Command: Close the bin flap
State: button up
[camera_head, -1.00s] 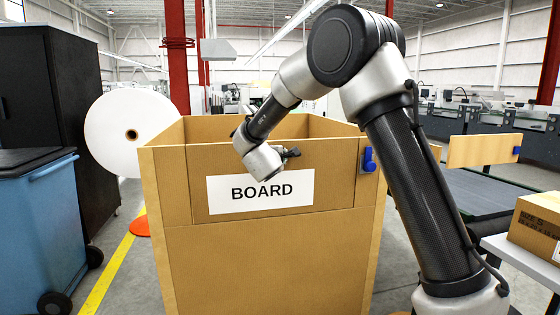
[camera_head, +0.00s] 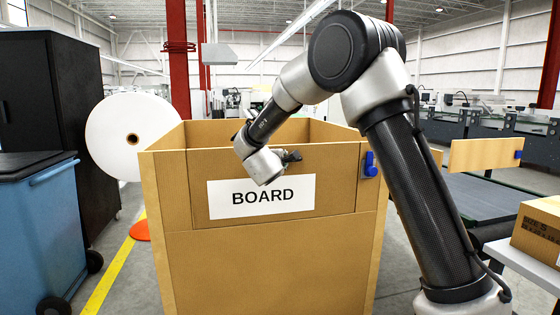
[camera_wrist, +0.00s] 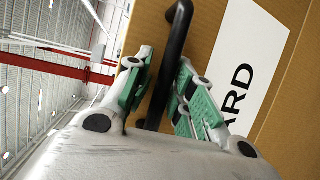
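The brown bin flap (camera_head: 335,196) stands near upright in the upper front of the bin (camera_head: 270,270) and bears a white BOARD label. I cannot tell whether it sits fully flush with the frame around it. A blue latch (camera_head: 370,165) is on the front wall at the flap's upper right corner.
A blue wheeled bin (camera_head: 45,235) and a black cabinet (camera_head: 75,120) stand at the left, with a white roll (camera_head: 110,130) behind. At the right are a conveyor (camera_head: 475,192) and a carton (camera_head: 538,225).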

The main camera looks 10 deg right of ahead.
jog(key=v, duration=1.1)
jog(key=shift+s+r, duration=0.25)
jog(key=shift+s, duration=0.15)
